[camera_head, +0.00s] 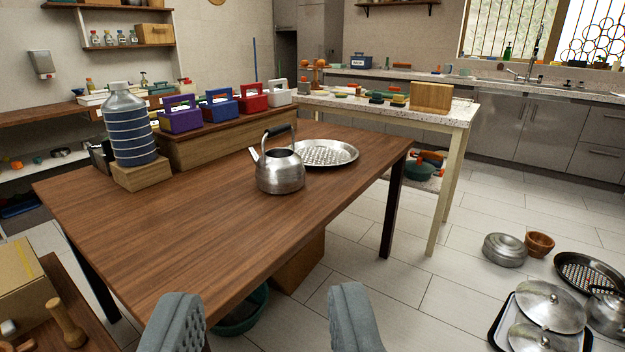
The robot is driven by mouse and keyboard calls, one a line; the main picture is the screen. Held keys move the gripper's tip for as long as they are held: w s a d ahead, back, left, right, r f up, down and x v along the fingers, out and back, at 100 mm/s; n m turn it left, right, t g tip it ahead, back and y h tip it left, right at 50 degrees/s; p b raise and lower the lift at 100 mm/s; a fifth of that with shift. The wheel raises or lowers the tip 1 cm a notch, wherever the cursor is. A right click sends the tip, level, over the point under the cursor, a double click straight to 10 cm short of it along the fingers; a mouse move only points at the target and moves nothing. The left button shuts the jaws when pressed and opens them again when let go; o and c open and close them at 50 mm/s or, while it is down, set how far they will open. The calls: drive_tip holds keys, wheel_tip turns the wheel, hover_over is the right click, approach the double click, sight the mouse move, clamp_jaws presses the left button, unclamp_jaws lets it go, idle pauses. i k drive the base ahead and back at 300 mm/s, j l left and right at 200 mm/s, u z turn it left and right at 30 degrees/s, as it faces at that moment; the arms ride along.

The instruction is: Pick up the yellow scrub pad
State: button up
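My gripper (265,312) is open and empty, with its two grey fingers wide apart at the bottom of the view. It is in front of the wooden table's near edge. Several small pads in green, yellow and dark colours lie on the speckled counter table (440,117) behind the wooden table. A small yellowish piece (398,99) among them may be the yellow scrub pad, but it is too small to tell. My gripper is far from these pads and touches nothing.
The wooden table (190,225) stands between my gripper and the speckled table. It bears a steel kettle (281,175), a round perforated tray (325,152) and a striped bottle (131,130). Pot lids (550,305) and pans lie on the floor at right.

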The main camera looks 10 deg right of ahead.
sight(398, 100)
drive_tip(key=i+l, duration=0.45)
drive_tip(key=i+l+u, duration=0.1)
drive_tip(key=i+l, duration=0.3)
drive_tip(key=l, duration=0.15)
drive_tip(key=i+l, duration=0.45)
drive_tip(key=i+l+u, duration=0.15)
drive_tip(key=i+l, duration=0.45)
drive_tip(key=i, duration=0.2)
drive_tip(key=i+l+u, duration=0.1)
drive_tip(key=i+l, duration=1.6)
